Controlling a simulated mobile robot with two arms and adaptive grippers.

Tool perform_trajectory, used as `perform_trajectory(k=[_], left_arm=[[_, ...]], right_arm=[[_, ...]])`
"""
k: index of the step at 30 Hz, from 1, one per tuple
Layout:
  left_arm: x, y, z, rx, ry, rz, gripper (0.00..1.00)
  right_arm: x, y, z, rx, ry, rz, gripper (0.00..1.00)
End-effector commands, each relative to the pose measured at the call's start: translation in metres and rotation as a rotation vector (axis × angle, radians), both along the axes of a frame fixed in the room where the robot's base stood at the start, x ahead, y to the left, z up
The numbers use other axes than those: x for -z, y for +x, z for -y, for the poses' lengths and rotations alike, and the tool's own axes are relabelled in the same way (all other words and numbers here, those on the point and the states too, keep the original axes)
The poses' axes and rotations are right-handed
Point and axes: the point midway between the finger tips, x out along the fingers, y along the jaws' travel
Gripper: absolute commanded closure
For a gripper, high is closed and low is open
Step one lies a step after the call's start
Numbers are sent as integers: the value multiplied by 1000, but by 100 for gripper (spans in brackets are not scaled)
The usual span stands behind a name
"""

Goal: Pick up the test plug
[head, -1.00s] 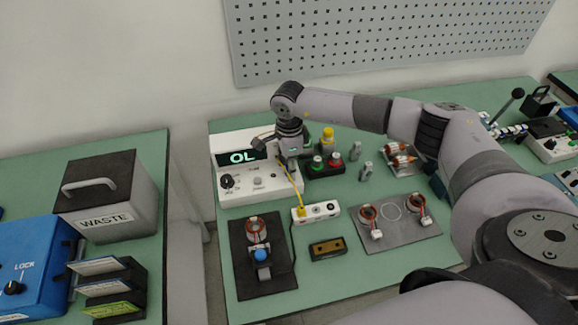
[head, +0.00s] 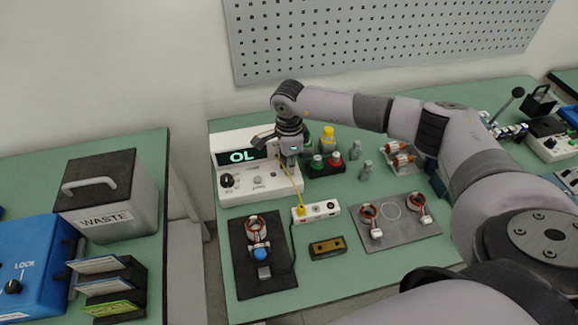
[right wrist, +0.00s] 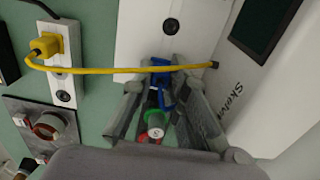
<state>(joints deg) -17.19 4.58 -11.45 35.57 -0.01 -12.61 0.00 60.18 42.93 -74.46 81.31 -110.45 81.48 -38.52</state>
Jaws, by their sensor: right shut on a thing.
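My right gripper (head: 289,160) is over the right end of the white tester (head: 268,187), whose display reads OL. In the right wrist view its fingers (right wrist: 162,85) close on a small blue part (right wrist: 161,90), which I take to be the test plug. A green-ringed, pale-ended piece (right wrist: 155,120) with red beside it shows between the fingers; I cannot tell whether it belongs to the blue part. A yellow plug (head: 300,211) sits in the white socket strip (head: 322,209), its yellow cable (right wrist: 120,70) running to the tester. My left gripper is out of view.
A black block with green and red knobs (head: 326,168) and small bottles stand close right of my right gripper. A black mat with a stator (head: 258,275), a brown block (head: 328,248) and a grey plate with stators (head: 400,236) lie in front.

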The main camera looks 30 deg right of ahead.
Motion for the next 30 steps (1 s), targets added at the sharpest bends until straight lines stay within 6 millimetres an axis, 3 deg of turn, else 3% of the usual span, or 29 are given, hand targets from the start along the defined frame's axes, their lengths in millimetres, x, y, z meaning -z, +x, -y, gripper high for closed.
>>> perform_trajectory(k=[5,11,30], left_arm=[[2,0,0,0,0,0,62],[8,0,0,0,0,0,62],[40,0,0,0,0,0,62]], right_arm=[[-5,0,0,0,0,1,100],[-27,1,0,-1,1,3,100],[-168,1,0,-1,0,4,100]])
